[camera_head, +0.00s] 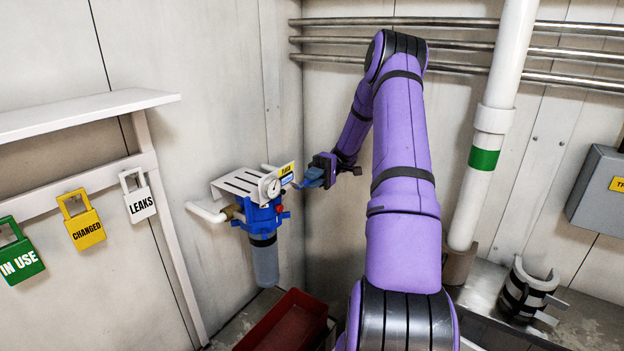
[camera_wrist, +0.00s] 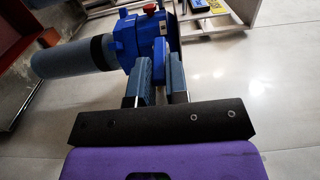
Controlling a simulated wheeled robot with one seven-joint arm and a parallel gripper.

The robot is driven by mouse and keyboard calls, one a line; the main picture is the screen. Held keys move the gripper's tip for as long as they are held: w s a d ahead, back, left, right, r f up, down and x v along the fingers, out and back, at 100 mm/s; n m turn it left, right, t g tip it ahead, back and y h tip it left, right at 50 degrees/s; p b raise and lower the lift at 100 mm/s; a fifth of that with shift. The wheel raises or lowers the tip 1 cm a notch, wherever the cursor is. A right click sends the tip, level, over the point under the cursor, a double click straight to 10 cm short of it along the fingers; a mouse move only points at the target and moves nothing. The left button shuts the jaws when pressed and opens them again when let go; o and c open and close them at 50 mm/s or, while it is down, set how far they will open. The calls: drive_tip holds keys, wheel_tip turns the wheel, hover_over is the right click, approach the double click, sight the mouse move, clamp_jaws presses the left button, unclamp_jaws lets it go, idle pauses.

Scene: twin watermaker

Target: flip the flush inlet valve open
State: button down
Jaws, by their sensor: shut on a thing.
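The flush inlet valve's blue lever (camera_wrist: 159,58) shows in the wrist view between the two fingers of my gripper (camera_wrist: 158,88). My gripper is shut on this lever, beside the blue filter head (camera_wrist: 124,40). In the head view my gripper (camera_head: 311,179) reaches in from the right to the right side of the blue filter head (camera_head: 262,216). There the fingers hide most of the lever. A yellow label (camera_head: 286,170) stands just above and left of the fingers; its lettering is too small to read surely.
A clear bowl (camera_head: 265,262) hangs below, over a red bin (camera_head: 288,325). Tags hang at left, including a green one (camera_head: 20,255). A white pipe (camera_head: 492,150) stands at right.

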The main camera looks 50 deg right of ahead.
drive_tip(key=shift+f, duration=0.15)
drive_tip(key=c, duration=1.4)
unclamp_jaws()
drive_tip(key=shift+r, duration=0.25)
wheel_tip(320, 180, up, 3)
drive_tip(key=shift+s+a+r, duration=0.1)
drive_tip(key=shift+r, duration=0.1)
drive_tip(key=s+a, duration=0.4)
drive_tip(key=s, duration=0.3)
drive_tip(key=s+a+r, duration=0.1)
drive_tip(key=s+a, duration=0.2)
drive_tip(key=s, duration=0.4)
drive_tip(key=shift+a, duration=0.35)
drive_tip(key=shift+w+r, duration=0.1)
